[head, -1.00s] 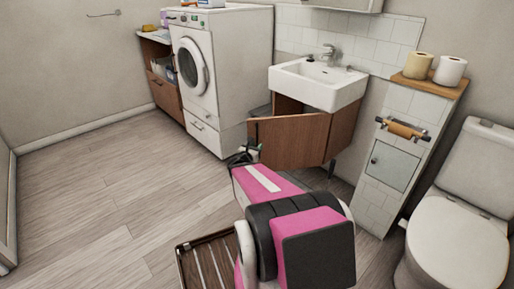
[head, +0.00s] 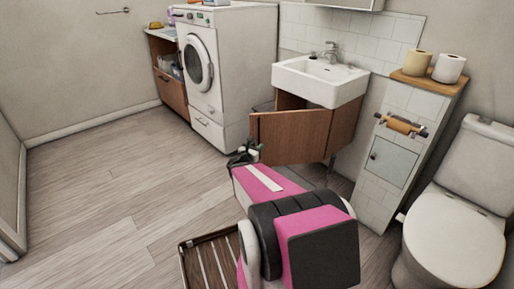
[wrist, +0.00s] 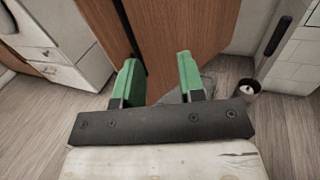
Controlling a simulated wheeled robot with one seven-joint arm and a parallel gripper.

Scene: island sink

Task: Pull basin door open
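The brown basin door (head: 290,138) hangs under the white basin (head: 318,80) and stands partly open, its free edge swung out to the left. An opening shows between its top and the basin. My gripper (head: 247,154) is low at the door's left free edge. In the wrist view my gripper (wrist: 158,78) has its two green fingers well apart, with brown wood panels (wrist: 185,35) beyond and between them. A dark narrow strip runs down the wood near the left finger. I cannot tell whether the fingers touch the door.
The white washing machine (head: 222,75) stands left of the basin. A tiled column (head: 385,165) and the toilet (head: 455,235) are on the right. A slatted wooden mat (head: 195,262) lies near my arm. The floor at left is clear.

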